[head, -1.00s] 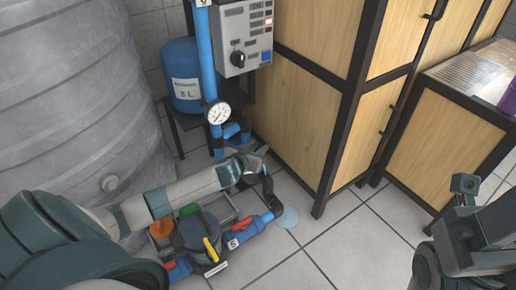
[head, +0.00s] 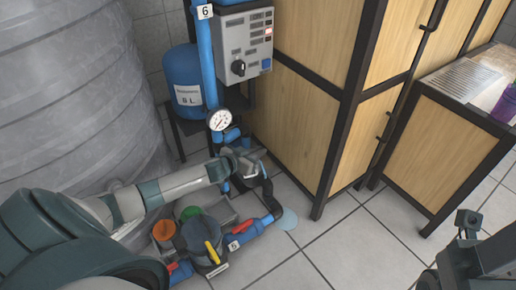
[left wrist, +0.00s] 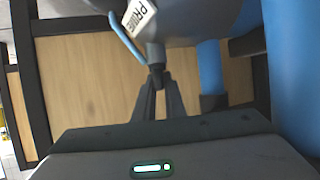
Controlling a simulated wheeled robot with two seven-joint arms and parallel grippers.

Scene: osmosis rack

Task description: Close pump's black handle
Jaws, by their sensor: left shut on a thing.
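A grey rounded fitting (left wrist: 190,20) with a white PRIME label (left wrist: 139,14) fills the top of the left wrist view. A short dark handle stem (left wrist: 157,56) hangs below it. My left gripper (left wrist: 157,84) is shut on this black handle, its fingertips pinching the lower end. In the head view my left gripper (head: 250,162) is at the pump piping below the pressure gauge (head: 220,120), and the hand hides most of the handle. Part of my right arm shows at the lower right, but its fingers cannot be made out.
A blue tank (head: 186,75), a control box (head: 246,45) and a wooden cabinet (head: 300,110) stand close behind. Tiled floor (head: 345,240) is clear at right.

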